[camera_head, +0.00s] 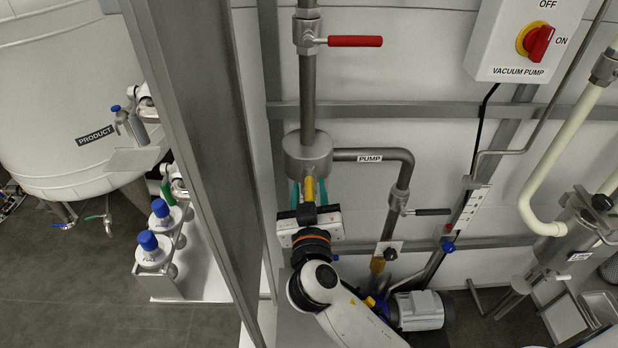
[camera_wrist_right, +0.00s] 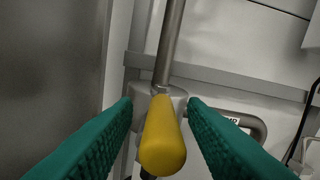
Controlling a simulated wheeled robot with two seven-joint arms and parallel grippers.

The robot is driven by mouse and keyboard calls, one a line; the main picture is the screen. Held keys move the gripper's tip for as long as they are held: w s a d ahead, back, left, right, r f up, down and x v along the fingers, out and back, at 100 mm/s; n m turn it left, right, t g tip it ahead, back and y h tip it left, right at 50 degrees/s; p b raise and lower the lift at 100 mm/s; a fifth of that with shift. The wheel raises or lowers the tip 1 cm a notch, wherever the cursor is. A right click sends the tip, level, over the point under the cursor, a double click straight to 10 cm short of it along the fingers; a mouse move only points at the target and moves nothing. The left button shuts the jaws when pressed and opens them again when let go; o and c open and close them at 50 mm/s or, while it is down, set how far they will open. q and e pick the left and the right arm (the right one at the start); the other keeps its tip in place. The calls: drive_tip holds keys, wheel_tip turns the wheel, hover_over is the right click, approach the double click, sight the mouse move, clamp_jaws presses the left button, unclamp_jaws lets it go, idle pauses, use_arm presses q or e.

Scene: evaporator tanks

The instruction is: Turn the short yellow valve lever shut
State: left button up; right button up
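The short yellow valve lever (camera_head: 309,188) sits just below a grey cylindrical pipe fitting (camera_head: 307,155) in the head view. In the right wrist view the yellow lever (camera_wrist_right: 162,140) points toward the camera, its rounded end nearest. My right gripper (camera_head: 309,190) has its green fingers on either side of the lever. The right wrist view shows gaps between the lever and both fingers (camera_wrist_right: 165,125), so the gripper is open around it. The lever's base is partly hidden behind its own handle.
A red-handled valve (camera_head: 354,41) is on the pipe above, and a black-handled valve (camera_head: 432,212) is to the right. The PUMP pipe (camera_head: 375,155) runs right from the fitting. A tall grey post (camera_head: 205,140) stands close on the left. A motor (camera_head: 418,310) sits below right.

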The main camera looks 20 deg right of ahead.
drive_tip(key=shift+x, duration=0.95)
drive_tip(key=shift+c, duration=0.5)
clamp_jaws()
